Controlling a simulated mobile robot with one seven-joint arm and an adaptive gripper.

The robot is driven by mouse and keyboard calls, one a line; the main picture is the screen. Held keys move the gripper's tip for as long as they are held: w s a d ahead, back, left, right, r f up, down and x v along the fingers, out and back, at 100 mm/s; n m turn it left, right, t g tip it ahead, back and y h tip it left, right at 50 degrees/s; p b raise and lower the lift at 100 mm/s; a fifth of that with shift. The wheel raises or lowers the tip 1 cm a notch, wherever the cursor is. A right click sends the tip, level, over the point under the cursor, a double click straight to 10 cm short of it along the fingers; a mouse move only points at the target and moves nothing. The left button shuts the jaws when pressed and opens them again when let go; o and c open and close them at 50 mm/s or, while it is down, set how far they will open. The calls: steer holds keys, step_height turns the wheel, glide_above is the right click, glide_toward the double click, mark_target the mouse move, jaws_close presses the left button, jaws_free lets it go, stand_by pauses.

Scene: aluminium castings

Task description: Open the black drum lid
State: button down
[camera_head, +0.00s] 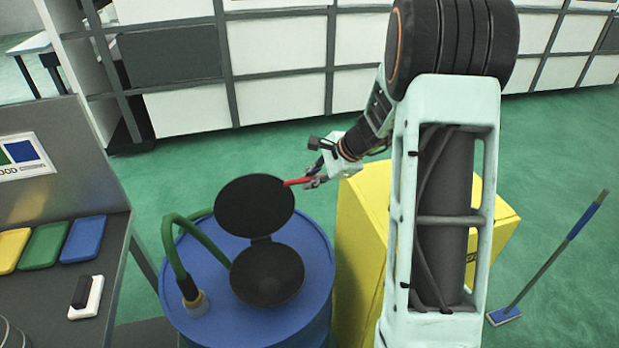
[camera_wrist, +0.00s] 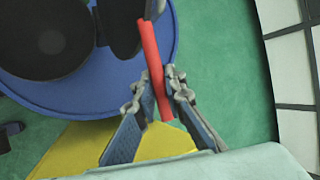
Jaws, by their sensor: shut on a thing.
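The black drum lid (camera_head: 255,205) stands raised on its hinge on top of the blue drum (camera_head: 318,262), tilted up from the black round opening (camera_head: 267,275). A red handle (camera_head: 298,181) sticks out from the lid's right edge. My gripper (camera_head: 318,177) is at the right of the lid, with its fingers around the red handle. In the wrist view the red handle (camera_wrist: 152,62) runs between the two fingers of my gripper (camera_wrist: 163,100). The lid's edge (camera_wrist: 120,25) and the black opening (camera_wrist: 42,42) show at the upper left there.
A green hose (camera_head: 175,250) loops over the drum's left side. A yellow box (camera_head: 355,225) stands right of the drum, below my arm. A table with coloured trays (camera_head: 42,246) is at left. A mop (camera_head: 550,260) stands at right on open green floor.

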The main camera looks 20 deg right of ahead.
steer(key=c, duration=2)
jaws_free()
steer(key=shift+o, duration=0.2)
steer(key=shift+s+r, duration=0.1)
steer(key=v, duration=1.2)
